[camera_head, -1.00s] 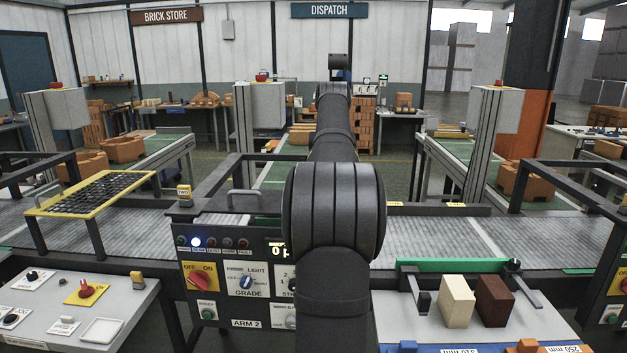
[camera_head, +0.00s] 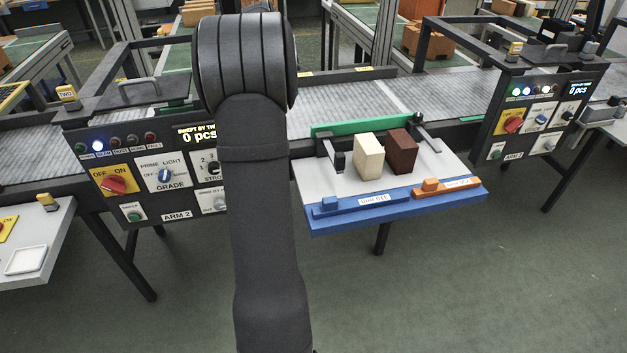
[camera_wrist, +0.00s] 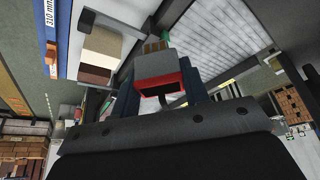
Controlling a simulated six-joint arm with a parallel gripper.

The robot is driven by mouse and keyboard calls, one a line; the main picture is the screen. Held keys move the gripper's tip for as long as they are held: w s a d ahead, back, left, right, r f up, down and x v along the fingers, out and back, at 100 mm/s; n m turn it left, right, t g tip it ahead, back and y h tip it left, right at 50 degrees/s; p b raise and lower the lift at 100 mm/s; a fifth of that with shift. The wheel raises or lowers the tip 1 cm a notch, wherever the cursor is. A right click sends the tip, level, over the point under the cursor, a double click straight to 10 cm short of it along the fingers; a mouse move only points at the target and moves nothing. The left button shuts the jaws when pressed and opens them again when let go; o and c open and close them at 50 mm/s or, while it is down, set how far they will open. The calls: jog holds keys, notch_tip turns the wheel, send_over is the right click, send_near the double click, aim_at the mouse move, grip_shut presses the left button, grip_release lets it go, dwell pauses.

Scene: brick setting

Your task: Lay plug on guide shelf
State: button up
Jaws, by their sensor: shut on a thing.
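My gripper (camera_wrist: 160,88) is shut on a small grey-and-red piece, the plug (camera_wrist: 158,66), in the wrist view. Its red edge faces the camera, and its far end is partly hidden. In the head view my arm hides the gripper and the plug. The guide shelf (camera_head: 347,186) looks to be the light grey shelf with a blue front edge, right of my arm. It also shows at the upper left of the wrist view (camera_wrist: 76,15). My gripper is apart from it.
A cream block (camera_head: 368,155) and a dark brown block (camera_head: 402,151) stand on the shelf, with a green strip (camera_head: 362,126) behind. Blue (camera_head: 372,201) and orange (camera_head: 445,187) gauges lie along its front. Panels with knobs (camera_head: 165,178) flank it.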

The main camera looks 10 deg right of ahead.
jog(key=s+d+f+m+g, duration=0.1)
jog(key=d+f+m+g, duration=0.1)
jog(key=f+m, duration=0.4)
jog(key=s+d+f+m+g, duration=0.2)
jog(key=f+m, duration=0.4)
jog(key=f, duration=0.6)
jog(key=s+d+f+m+g, duration=0.1)
jog(key=d+f+m+g, duration=0.1)
jog(key=f+m, duration=0.4)
jog(key=shift+s+d+f+m+g, duration=0.1)
jog(key=shift+d+f, duration=0.1)
jog(key=shift+f, duration=0.4)
jog(key=shift+s+d+f+m+g, duration=0.1)
jog(key=shift+d+f, duration=0.05)
jog(key=shift+f, duration=0.4)
jog(key=shift+s+d+f+m+g, duration=0.1)
jog(key=shift+d+f, duration=0.1)
jog(key=shift+f, duration=0.4)
jog(key=shift+f, duration=0.15)
jog(key=o, duration=1.1)
jog(key=v, duration=1.2)
